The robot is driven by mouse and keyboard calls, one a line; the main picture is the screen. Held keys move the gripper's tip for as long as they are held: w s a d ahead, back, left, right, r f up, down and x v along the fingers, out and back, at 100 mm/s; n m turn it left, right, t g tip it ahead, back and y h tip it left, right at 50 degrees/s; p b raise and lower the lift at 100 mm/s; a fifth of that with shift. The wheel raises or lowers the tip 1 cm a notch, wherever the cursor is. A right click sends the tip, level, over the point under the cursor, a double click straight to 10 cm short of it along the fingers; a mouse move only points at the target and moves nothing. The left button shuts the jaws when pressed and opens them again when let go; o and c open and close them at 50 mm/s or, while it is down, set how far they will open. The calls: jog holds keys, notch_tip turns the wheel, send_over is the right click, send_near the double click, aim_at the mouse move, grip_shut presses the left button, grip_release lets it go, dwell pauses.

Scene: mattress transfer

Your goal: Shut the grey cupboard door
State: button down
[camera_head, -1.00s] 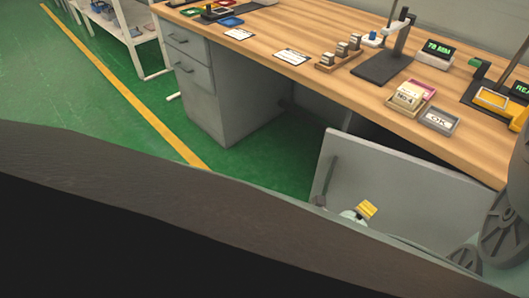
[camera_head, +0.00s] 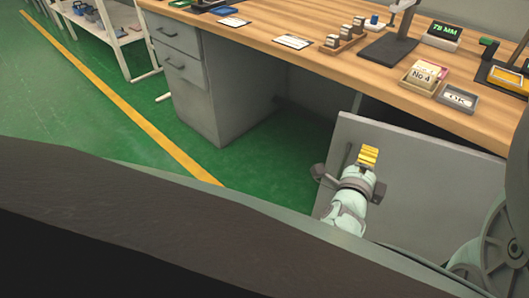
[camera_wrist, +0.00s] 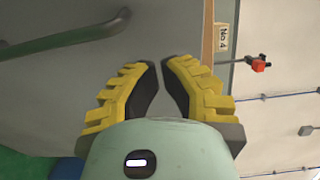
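The grey cupboard door (camera_head: 435,175) stands open below the wooden worktop, swung out from the desk. A dark bar handle (camera_head: 348,156) is near its left edge. My gripper (camera_head: 369,150) has yellow fingers and is in front of the door's face, just right of the handle. In the wrist view the door (camera_wrist: 60,85) fills the left side, with the handle (camera_wrist: 70,37) at upper left. There the fingertips of my gripper (camera_wrist: 161,62) come almost together, with nothing between them. I cannot tell whether they touch the door.
The worktop (camera_head: 260,28) carries a black stand, label cards, small trays and a 78 MM display (camera_head: 442,34). A grey drawer unit (camera_head: 185,80) stands at its left end. Green floor with a yellow line (camera_head: 120,105) lies to the left. A white shelf (camera_head: 125,35) is behind.

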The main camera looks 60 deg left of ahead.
aim_at(372, 143)
jog(key=x, duration=0.6)
jog(key=shift+w+a+b, duration=0.1)
jog(key=shift+w+b, duration=0.2)
jog(key=shift+w, duration=0.05)
jog(key=b+x, duration=0.4)
jog(key=x, duration=0.4)
jog(key=shift+w+f, duration=0.35)
